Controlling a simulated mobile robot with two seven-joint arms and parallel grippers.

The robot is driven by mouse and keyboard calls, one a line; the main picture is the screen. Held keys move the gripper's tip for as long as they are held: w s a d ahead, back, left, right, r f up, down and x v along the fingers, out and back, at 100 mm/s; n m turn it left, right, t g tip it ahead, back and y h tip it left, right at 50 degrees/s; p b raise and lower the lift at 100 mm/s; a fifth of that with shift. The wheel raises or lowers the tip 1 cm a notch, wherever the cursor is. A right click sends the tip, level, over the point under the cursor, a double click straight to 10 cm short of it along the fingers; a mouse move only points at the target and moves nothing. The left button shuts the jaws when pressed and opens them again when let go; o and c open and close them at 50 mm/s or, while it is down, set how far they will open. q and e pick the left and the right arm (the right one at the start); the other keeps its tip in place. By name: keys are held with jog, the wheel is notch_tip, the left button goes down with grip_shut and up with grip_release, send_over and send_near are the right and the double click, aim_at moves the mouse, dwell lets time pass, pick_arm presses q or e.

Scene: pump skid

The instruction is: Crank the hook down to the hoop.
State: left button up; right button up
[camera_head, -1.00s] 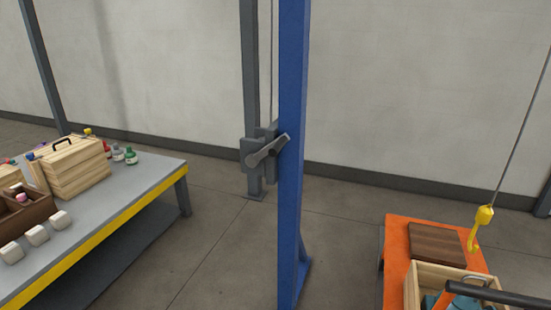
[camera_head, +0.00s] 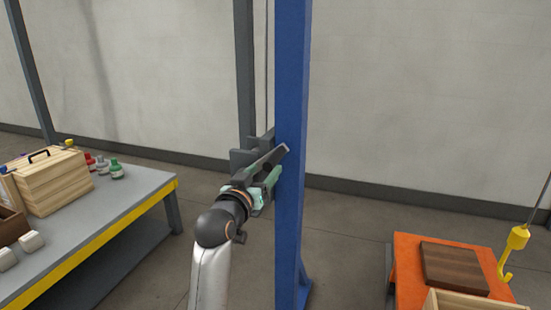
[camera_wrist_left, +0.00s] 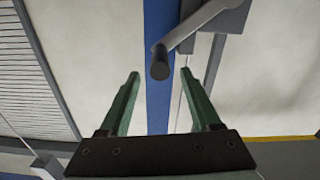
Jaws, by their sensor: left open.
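The grey crank (camera_head: 284,151) sits on a winch by the blue post (camera_head: 292,90). In the left wrist view the crank arm (camera_wrist_left: 196,25) ends in a dark round handle (camera_wrist_left: 160,66). My left gripper (camera_head: 269,173), with green fingers, is at the crank. In the left wrist view its fingers (camera_wrist_left: 160,74) are open, one on each side of the handle, with gaps visible. The yellow hook (camera_head: 517,241) hangs from a cable at the right, beside and above the orange cart (camera_head: 408,262). The hoop cannot be made out. My right gripper is not in view.
A grey workbench (camera_head: 110,222) with a yellow edge stands at the left, carrying a wooden box (camera_head: 50,185), bottles and pale blocks. A dark wooden board (camera_head: 453,267) and a pale crate (camera_head: 470,299) sit on the cart. Floor is clear between bench and post.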

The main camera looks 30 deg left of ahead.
aim_at(275, 157)
pick_arm(q)
jog(key=x, duration=0.9)
jog(key=shift+a, duration=0.1)
grip_shut()
dwell(0.4)
dwell(0.9)
